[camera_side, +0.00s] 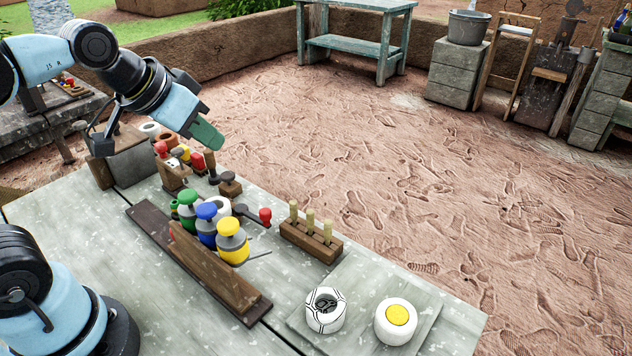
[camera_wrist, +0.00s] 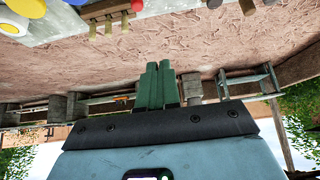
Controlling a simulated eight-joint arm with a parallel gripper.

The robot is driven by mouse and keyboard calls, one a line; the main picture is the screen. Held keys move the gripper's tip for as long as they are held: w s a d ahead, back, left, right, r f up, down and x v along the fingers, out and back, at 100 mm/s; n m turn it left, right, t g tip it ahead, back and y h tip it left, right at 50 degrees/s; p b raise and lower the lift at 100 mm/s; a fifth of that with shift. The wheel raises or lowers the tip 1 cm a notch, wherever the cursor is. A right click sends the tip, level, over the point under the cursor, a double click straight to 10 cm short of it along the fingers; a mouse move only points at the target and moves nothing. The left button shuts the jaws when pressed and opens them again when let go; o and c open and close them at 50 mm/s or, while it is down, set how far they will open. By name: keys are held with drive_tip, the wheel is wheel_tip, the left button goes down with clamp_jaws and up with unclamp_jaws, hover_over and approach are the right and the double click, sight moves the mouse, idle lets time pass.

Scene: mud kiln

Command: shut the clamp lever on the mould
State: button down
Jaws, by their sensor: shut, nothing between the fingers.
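A lever with a red knob (camera_side: 265,216) sticks out on a dark arm beside a white ring-shaped piece (camera_side: 222,206) on the bench. It looks like the clamp lever, but which piece is the mould is hard to tell, since coloured jars partly hide that piece. Small red parts (camera_side: 197,160) also show on a cluttered stand farther back. My gripper (camera_side: 205,135) is raised above the far part of the bench, apart from the lever, with its green fingers pointing down and right. In the wrist view its fingers (camera_wrist: 155,85) are together and empty.
Green, blue and yellow-topped jars (camera_side: 232,242) stand along a wooden rail (camera_side: 215,270). A peg rack (camera_side: 311,240) is right of the lever. A patterned ring (camera_side: 326,309) and a yellow-centred white pot (camera_side: 396,321) stand at the front. Space above the bench is free.

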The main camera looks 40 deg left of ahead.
drive_tip(key=a+r+m+g+h, duration=0.35)
drive_tip(key=m+h, duration=0.25)
drive_tip(key=m, duration=1.4)
wheel_tip(320, 180, down, 12)
drive_tip(key=m, duration=0.1)
drive_tip(key=shift+w+a+r, duration=0.15)
drive_tip(key=shift+a+r, duration=0.1)
drive_tip(key=shift+d+x, duration=0.2)
drive_tip(key=shift+x, duration=4.8)
